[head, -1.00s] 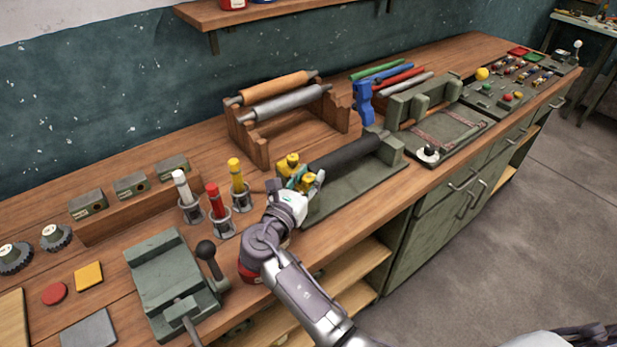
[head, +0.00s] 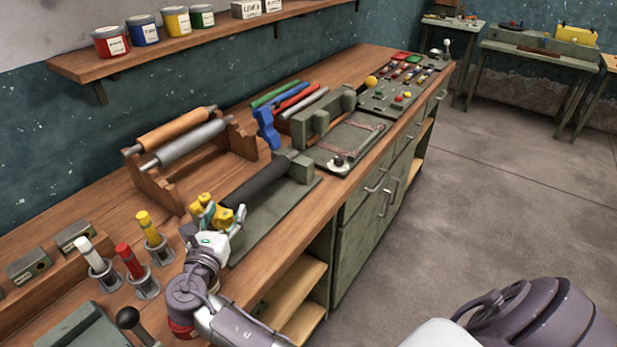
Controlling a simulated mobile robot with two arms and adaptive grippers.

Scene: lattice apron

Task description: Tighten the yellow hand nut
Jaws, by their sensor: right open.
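The yellow hand nut (head: 222,216) is at the near left end of the dark roller (head: 257,183), which lies on a green-grey base plate (head: 285,208) on the bench. Another yellow piece (head: 204,199) shows just behind it. My left gripper is not in view.
Red (head: 130,261) and yellow (head: 149,229) handled tools stand in holders left of my right gripper. A wooden rack (head: 165,190) with two rollers stands behind. A blue clamp-like piece (head: 267,128) stands farther back. Open floor (head: 450,210) lies right of the bench.

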